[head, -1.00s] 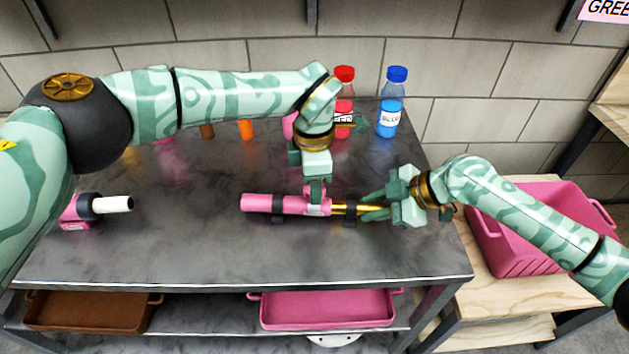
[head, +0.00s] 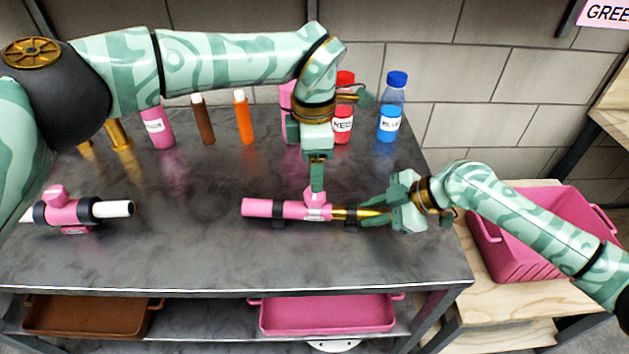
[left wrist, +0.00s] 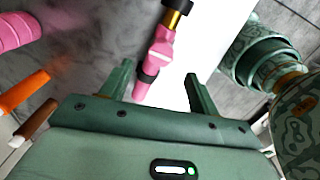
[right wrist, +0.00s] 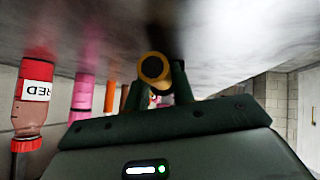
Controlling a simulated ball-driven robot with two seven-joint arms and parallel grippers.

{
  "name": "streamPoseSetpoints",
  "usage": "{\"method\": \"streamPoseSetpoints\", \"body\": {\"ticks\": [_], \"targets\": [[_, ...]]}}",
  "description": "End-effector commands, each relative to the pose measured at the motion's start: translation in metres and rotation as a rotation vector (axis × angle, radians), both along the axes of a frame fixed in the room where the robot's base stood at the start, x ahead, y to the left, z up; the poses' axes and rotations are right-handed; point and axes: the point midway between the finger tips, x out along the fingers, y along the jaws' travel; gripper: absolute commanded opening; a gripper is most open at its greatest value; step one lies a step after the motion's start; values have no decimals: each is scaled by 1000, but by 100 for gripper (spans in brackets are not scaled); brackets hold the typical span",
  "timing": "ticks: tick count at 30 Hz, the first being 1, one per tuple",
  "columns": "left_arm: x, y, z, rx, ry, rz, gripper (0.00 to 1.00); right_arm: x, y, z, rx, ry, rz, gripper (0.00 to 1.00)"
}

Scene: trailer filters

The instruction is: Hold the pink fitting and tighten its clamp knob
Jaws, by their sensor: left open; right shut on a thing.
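The pink fitting (head: 314,211) lies mid-table, with a pink tube (head: 262,207) to its left and a brass tube (head: 343,214) to its right. Its pink clamp knob (head: 316,196) points up. My left gripper (head: 317,184) is open, directly above the knob, fingers pointing down. In the left wrist view the pink fitting (left wrist: 160,50) shows between the spread fingers. Contact with the knob is unclear. My right gripper (head: 384,211) is shut on the right end of the brass tube. In the right wrist view the round tube end (right wrist: 154,68) sits between the fingers.
Dark cradles hold the assembly. Another pink fitting (head: 62,212) with a white tube stands at left. Red (head: 343,125) and blue (head: 388,123) bottles and upright tubes line the back. A pink crate (head: 520,235) stands at right. The table front is clear.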

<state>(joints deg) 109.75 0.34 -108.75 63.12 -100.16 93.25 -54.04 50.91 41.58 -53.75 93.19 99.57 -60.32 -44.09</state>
Motion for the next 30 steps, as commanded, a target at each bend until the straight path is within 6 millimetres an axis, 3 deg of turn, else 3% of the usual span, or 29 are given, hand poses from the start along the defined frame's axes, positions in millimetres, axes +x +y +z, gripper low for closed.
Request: {"method": "streamPoseSetpoints", "body": {"ticks": [3,9,22,23,24,25,30], "targets": [[1,0,28,-1,-4,0,61,0,0,0,-1,0,1,0],[0,0,54,0,0,0,61,0,0,0,0,0,1,0],[0,0,58,0,1,-1,61,0,0,0,0,1,1,0],[0,0,58,0,1,-1,61,0,0,0,0,1,1,33],[0,0,58,0,1,-1,61,0,0,0,0,1,1,44],[0,0,58,0,1,-1,61,0,0,0,0,1,1,50],[0,0,58,0,1,-1,61,0,0,0,1,0,0,50]]}}
